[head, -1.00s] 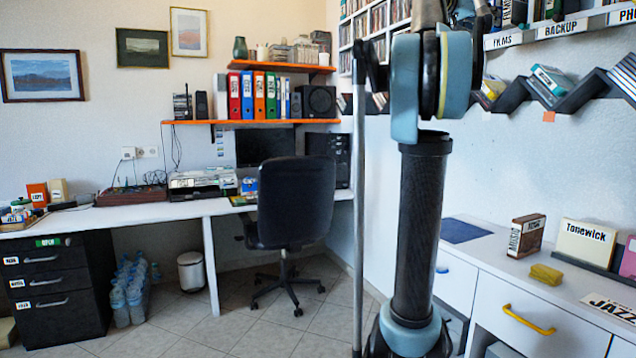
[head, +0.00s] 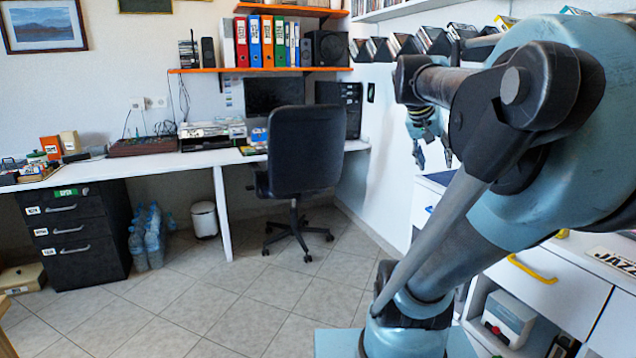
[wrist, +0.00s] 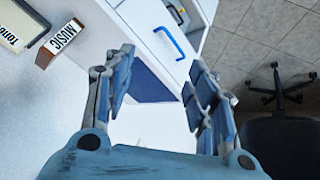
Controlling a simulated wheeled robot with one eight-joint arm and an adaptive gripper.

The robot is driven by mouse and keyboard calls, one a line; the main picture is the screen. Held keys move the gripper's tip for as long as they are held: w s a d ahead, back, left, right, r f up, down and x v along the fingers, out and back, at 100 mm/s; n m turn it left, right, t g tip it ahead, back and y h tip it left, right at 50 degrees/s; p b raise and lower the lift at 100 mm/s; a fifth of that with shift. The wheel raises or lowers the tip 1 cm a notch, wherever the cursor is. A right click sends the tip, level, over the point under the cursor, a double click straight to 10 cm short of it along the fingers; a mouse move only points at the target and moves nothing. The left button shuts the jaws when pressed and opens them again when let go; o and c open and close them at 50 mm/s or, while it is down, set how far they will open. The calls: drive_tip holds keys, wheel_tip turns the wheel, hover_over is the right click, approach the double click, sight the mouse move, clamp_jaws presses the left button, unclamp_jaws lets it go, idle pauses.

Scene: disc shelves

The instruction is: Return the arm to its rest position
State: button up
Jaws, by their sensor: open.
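My gripper (head: 433,157) hangs past the far end of my folded arm in the head view, in front of the white wall and near the cabinet's far end. In the wrist view, my gripper (wrist: 162,70) has its two fingers spread well apart with nothing between them. The blue mat on the cabinet top (wrist: 152,84) shows between and beyond the fingers. My arm fills the right side of the head view and hides much of the cabinet.
The white cabinet has a blue handle (wrist: 169,43) and a yellow handle (head: 532,268). A MUSIC box (wrist: 62,40) stands on it. A black office chair (head: 303,150) stands before the white desk (head: 140,173). The tiled floor (head: 230,300) at centre-left is clear.

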drive_tip(key=s+a+f+n+y, duration=0.1)
drive_tip(key=s+a+f, duration=0.3)
drive_tip(key=f, duration=0.4)
drive_tip(key=s+a+f+n+g+y, duration=0.1)
drive_tip(key=s+a+f, duration=0.3)
drive_tip(key=f, duration=0.4)
drive_tip(key=s+a+f+n+y, duration=0.3)
drive_tip(key=s+a+f, duration=0.2)
drive_tip(key=f, duration=0.4)
drive_tip(key=shift+s, duration=0.15)
drive_tip(key=shift+a, duration=0.1)
drive_tip(key=shift+w+f+g, duration=0.2)
drive_tip(key=shift+w+g, duration=0.1)
drive_tip(key=shift+w, duration=0.2)
